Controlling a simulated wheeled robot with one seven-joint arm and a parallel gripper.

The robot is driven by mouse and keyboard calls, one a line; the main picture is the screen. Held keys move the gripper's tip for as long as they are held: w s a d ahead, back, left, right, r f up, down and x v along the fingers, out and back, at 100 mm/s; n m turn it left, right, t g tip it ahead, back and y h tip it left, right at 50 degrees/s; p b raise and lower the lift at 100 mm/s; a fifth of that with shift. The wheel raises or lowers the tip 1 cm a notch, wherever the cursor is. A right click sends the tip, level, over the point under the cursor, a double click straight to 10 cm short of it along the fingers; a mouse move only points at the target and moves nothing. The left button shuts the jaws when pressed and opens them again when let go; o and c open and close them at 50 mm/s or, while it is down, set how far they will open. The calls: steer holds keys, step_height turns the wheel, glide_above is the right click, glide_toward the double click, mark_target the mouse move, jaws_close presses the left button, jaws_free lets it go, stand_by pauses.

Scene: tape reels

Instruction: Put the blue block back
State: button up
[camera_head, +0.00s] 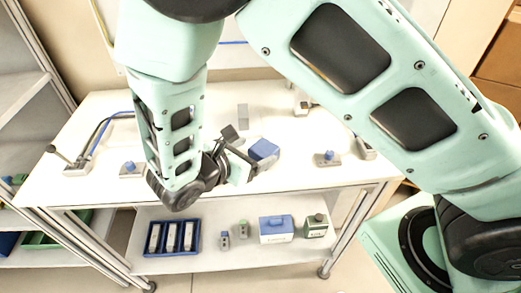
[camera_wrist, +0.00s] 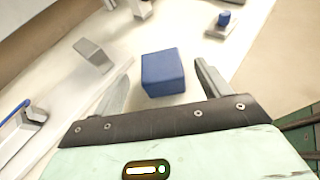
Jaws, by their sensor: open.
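The blue block (camera_wrist: 162,72) stands on the white table in the wrist view, ahead of and between the two fingers of my gripper (camera_wrist: 163,88). It also shows in the head view (camera_head: 264,150), just right of my gripper (camera_head: 238,150). My gripper is open and empty, with a finger on either side of the block's line. In these views I cannot tell whether a finger touches the block. The block's underside is hidden.
A grey block (camera_wrist: 94,56) lies to the left. Small blue-topped fixtures (camera_head: 327,158) (camera_head: 132,169) stand on the white table (camera_head: 90,140).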

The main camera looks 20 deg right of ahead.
steer(key=b+v, duration=0.1)
steer(key=v, duration=0.6)
steer(key=shift+s+a+r, duration=0.1)
steer(key=shift+a, duration=0.05)
steer(key=shift+s+a+r, duration=0.1)
steer(key=shift+s+r, duration=0.05)
steer(key=s+d+r+m+g+y, duration=0.2)
steer(key=s+r+m+g+y, duration=0.1)
steer(key=s+m+y, duration=0.3)
steer(key=s+d+r+m+g+y, duration=0.2)
steer(key=s+m+y, duration=0.4)
steer(key=s+m, duration=0.3)
steer(key=shift+r+m+g+y, duration=0.4)
steer(key=shift+r+g, duration=0.2)
steer(key=shift+r, duration=0.25)
